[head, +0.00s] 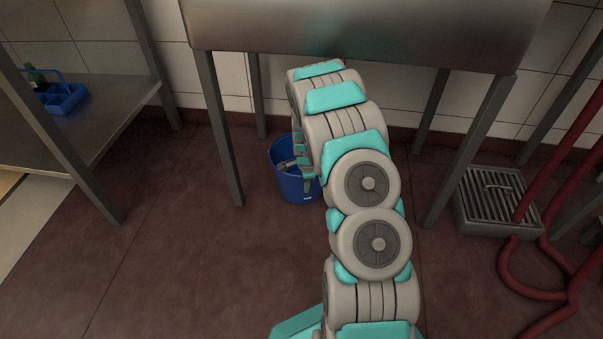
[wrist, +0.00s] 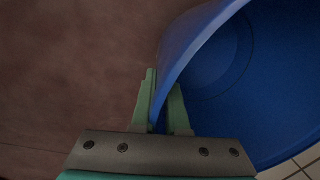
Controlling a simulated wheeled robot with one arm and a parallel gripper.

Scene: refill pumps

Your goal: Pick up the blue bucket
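The blue bucket (head: 297,188) stands upright on the floor under the metal sink or counter in the head view, partly hidden behind my arm. In the wrist view the bucket (wrist: 225,75) fills the right side, with its curved wall running down between my fingers. My gripper (wrist: 163,100) straddles the rim, one green finger outside the wall and the other inside. The fingers are close together with the wall between them, so it looks shut on the rim.
Legs of the metal counter (head: 360,28) stand on both sides of my arm. A shelf (head: 95,125) at left holds a blue caddy (head: 62,98). A floor grate (head: 495,195) and red hoses (head: 550,265) lie at right. The front-left floor is clear.

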